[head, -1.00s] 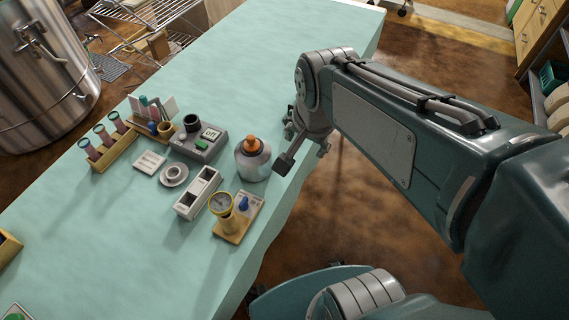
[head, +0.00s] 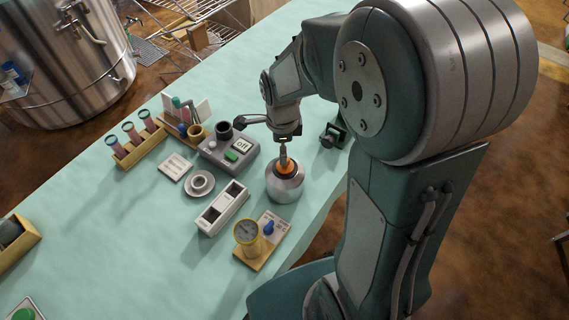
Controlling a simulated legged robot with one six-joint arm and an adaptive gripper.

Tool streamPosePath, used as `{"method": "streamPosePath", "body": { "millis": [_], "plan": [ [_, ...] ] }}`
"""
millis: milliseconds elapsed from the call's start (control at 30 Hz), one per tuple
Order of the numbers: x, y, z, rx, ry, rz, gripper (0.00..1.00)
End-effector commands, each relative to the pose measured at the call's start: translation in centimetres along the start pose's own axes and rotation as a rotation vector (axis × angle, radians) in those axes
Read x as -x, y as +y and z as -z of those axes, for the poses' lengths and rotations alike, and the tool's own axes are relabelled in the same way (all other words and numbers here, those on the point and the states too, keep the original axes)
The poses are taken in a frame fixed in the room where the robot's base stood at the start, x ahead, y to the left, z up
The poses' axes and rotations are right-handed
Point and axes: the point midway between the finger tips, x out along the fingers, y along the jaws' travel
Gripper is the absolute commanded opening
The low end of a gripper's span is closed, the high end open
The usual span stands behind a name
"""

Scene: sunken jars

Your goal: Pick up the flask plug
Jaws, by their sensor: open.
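The flask plug (head: 286,167) is orange and sits in the neck of a rounded silver flask (head: 285,187) near the table's right edge. My gripper (head: 283,151) is open and directly above the plug in the picture. A grey finger reaches down in front of the plug and hides part of it. Whether the finger touches the plug I cannot tell. Part of the gripper is hidden by its own body.
Close left of the flask stand a white two-slot block (head: 222,208), a grey box (head: 229,152) and a white ring dish (head: 199,184). A yellow gauge (head: 246,232) stands in front. A test tube rack (head: 137,142) is farther left.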

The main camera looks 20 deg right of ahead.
Motion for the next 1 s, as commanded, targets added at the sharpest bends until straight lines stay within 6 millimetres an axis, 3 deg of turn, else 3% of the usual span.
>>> {"method": "streamPosePath", "body": {
  "millis": [167,400,733,900,1000],
  "plan": [
    [-1.4,-0.1,0.2,0.000,0.001,-0.002,0.76],
    [-5.0,-0.3,0.7,0.001,0.001,-0.002,0.76],
    [-5.8,-0.4,0.7,0.002,-0.001,0.002,0.76],
    [-5.8,-0.3,0.7,0.002,0.000,0.002,0.01],
    [-5.8,-0.3,0.7,0.002,0.000,0.001,0.00]
  ]
}}
